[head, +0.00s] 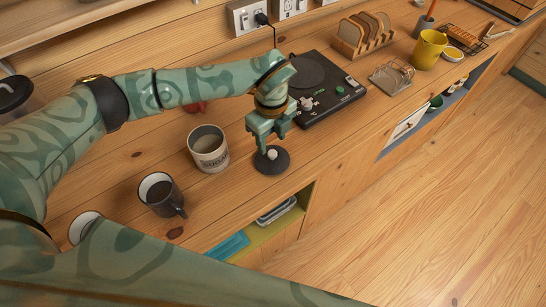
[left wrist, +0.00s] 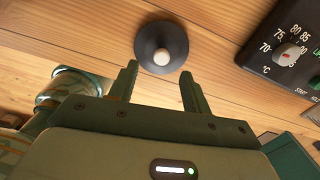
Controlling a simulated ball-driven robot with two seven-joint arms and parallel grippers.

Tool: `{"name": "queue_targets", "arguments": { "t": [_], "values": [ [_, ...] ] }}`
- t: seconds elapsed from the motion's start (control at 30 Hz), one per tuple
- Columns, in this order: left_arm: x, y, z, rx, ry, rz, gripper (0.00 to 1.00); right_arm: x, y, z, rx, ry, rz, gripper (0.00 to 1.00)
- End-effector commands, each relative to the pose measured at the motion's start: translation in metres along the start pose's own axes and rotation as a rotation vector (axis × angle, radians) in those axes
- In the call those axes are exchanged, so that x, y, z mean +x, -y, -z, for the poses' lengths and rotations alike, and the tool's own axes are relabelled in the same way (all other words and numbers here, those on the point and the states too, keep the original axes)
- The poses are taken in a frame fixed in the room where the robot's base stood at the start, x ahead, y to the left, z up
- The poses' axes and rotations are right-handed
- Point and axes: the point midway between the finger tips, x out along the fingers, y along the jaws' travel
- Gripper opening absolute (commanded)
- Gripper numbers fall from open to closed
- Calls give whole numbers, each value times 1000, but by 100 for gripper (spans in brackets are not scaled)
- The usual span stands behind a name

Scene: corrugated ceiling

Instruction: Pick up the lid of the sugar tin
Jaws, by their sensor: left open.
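The lid (head: 272,167) is a dark round disc with a pale knob and lies flat on the wooden counter, right of the sugar tin. The sugar tin (head: 211,161) is a pale, lettered can, upright and open at the top. My left gripper (head: 271,146) points down just above the lid, open and empty. In the left wrist view the lid (left wrist: 149,41) lies beyond the fingertips (left wrist: 159,69), with its knob roughly in line with the gap between them. My right gripper is not in view.
A black hotplate (head: 340,104) with dials stands right of the gripper. A dark mug (head: 160,193) stands at left. A toast rack (head: 363,38), a wire stand (head: 391,77) and a yellow mug (head: 428,50) are farther right. The counter's front edge runs close in front of the lid.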

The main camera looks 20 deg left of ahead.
Motion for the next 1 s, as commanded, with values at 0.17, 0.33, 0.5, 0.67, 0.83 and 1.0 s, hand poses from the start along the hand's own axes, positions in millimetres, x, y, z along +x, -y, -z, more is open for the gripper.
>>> {"name": "queue_targets", "arguments": {
  "t": [0.17, 0.33, 0.5, 0.67, 0.83, 1.0],
  "values": [
    [14, 1, 0, 0, -1, 0, 48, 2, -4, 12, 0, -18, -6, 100],
    [43, 4, -2, -1, -2, -2, 48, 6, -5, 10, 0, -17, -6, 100],
    [61, 4, -2, 1, -1, 0, 48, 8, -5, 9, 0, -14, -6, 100],
    [62, 4, -2, 1, 0, 1, 48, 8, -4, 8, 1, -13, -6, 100],
    [61, 4, -2, 1, 0, 1, 21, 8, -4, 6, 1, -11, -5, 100],
    [61, 4, -2, 1, 0, 1, 0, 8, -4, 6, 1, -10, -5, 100]
  ]
}}
